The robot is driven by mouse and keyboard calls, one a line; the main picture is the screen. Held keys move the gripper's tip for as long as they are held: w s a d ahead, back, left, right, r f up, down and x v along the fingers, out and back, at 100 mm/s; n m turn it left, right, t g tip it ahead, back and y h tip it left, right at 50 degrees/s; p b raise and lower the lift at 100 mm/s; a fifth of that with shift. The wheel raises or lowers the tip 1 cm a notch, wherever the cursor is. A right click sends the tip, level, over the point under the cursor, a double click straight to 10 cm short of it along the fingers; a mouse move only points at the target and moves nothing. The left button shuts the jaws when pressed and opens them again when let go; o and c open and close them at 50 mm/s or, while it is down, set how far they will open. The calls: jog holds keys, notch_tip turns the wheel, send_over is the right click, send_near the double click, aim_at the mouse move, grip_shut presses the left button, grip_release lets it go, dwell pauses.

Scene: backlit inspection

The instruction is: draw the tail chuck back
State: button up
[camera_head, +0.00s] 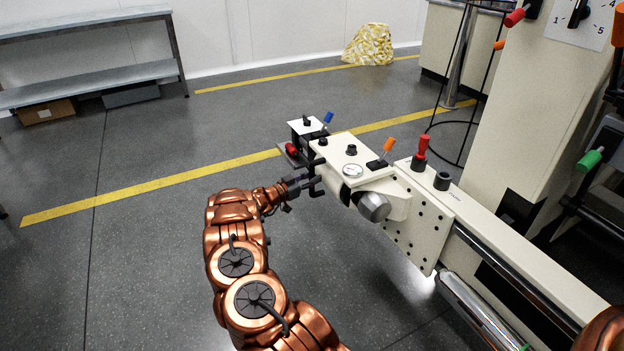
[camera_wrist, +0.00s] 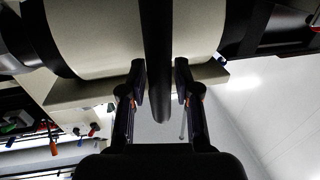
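My gripper (camera_head: 310,185) is at the unit's left end, beside dark handle parts there. In the wrist view, a dark bar (camera_wrist: 157,60) runs between my two fingers, in front of a pale cylindrical body (camera_wrist: 95,35). The fingers are apart, one on each side of the bar, with a narrow gap on the right. Whether they touch it is unclear.
An orange lever (camera_head: 388,145) and a red-topped knob (camera_head: 422,150) stand on top of the machine. A blue lever (camera_head: 328,118) is behind the unit. A cream column (camera_head: 530,110) rises at right. The floor left of my arm is clear up to the bench (camera_head: 90,75).

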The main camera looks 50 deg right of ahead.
jog(key=shift+o, duration=0.9)
jog(key=v, duration=1.2)
